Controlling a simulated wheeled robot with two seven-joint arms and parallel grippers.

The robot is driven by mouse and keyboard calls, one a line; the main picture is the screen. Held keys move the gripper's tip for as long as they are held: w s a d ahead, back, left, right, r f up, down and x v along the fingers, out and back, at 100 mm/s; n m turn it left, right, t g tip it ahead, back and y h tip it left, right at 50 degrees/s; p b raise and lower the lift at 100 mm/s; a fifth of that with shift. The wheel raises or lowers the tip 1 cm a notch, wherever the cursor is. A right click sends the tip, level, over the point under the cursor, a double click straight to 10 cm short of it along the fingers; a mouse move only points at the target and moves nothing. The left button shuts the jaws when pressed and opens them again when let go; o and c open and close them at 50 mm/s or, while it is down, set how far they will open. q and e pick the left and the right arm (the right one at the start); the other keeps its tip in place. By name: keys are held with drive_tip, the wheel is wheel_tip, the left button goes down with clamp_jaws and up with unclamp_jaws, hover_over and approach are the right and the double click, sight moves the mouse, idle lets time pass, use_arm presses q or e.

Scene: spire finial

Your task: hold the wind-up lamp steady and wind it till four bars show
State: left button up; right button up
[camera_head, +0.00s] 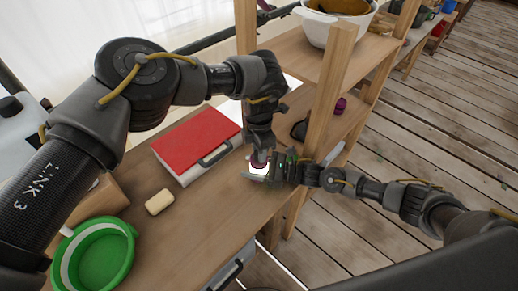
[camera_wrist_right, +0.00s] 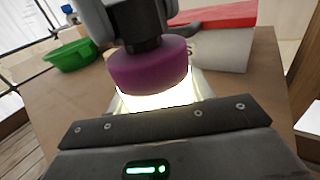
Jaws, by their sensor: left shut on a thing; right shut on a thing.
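The wind-up lamp (camera_head: 258,170) stands on the wooden bench, glowing white below a purple top (camera_wrist_right: 148,68). My left gripper (camera_head: 260,148) comes down from above and is shut on the purple top; it also shows at the top of the right wrist view (camera_wrist_right: 132,22). My right gripper (camera_head: 272,170) reaches in from the right and is shut on the lamp's body, low down. In the right wrist view the glowing band (camera_wrist_right: 160,99) shows between the purple top and my dark gripper. A small green-lit strip shows at the bottom; I cannot tell whether it is the lamp's bars.
A red-lidded box (camera_head: 197,140) lies left of the lamp. A cream block (camera_head: 159,202) and a green basin (camera_head: 100,258) are nearer on the bench (camera_head: 195,228). A wooden shelf post (camera_head: 326,90) rises close behind my right gripper. A white bowl (camera_head: 333,27) stands on the shelf.

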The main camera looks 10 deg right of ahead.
use_arm(q)
drive_tip(key=m, duration=0.3)
drive_tip(key=shift+m, duration=2.2)
drive_tip(key=o, duration=1)
wheel_tip(320, 180, up, 12)
drive_tip(key=shift+r, duration=0.1)
drive_tip(key=shift+c, duration=0.3)
